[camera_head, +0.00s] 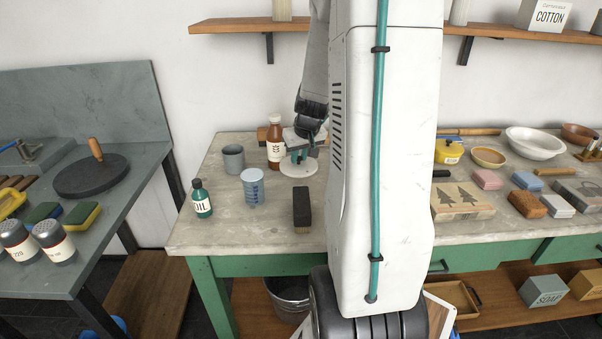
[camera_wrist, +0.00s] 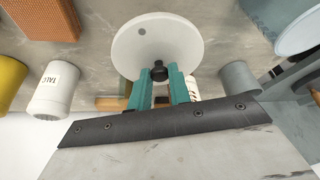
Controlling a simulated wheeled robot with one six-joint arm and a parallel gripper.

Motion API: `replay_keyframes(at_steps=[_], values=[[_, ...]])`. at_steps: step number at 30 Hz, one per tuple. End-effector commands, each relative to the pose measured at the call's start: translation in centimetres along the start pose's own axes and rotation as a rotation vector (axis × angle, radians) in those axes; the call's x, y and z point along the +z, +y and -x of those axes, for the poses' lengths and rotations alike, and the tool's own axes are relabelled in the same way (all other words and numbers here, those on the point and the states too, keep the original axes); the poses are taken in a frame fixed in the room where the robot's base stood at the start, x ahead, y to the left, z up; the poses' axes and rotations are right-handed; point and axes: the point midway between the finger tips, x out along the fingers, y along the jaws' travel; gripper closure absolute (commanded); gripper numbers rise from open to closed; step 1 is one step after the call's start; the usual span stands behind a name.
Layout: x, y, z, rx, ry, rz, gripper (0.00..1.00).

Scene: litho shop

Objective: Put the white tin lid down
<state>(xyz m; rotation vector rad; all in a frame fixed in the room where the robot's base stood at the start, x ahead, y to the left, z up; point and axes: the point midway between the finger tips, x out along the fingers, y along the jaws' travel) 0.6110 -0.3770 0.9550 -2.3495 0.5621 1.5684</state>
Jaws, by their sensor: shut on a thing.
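The white tin lid (camera_head: 299,169) is a round white disc at the left part of the stone-topped workbench (camera_head: 240,222). In the wrist view the lid (camera_wrist: 150,35) shows its black knob (camera_wrist: 158,70) between my teal fingertips. My gripper (camera_head: 299,156) is shut on that knob, and it also shows in the wrist view (camera_wrist: 159,78). The lid looks about level. I cannot tell whether its underside touches the bench or hangs just above it.
Near the lid stand a brown bottle (camera_head: 275,150), a grey cup (camera_head: 233,158), a blue measuring cup (camera_head: 252,188), a green oil bottle (camera_head: 202,200) and a dark brush (camera_head: 302,207). Bare bench lies at the front left. The wrist view also shows a talc can (camera_wrist: 52,95).

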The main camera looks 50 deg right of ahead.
Motion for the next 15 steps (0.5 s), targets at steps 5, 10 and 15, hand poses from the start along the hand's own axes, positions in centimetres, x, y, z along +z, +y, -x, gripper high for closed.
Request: replay_keyframes(at_steps=[5, 10, 15], values=[[0.7, 0.0, -1.8, 0.0, 0.0, 0.0, 1.0], [1.7, 0.0, -4.1, -0.002, -0.003, -0.001, 1.0], [2.2, 0.0, -5.2, 0.001, 0.0, 0.0, 1.0]])
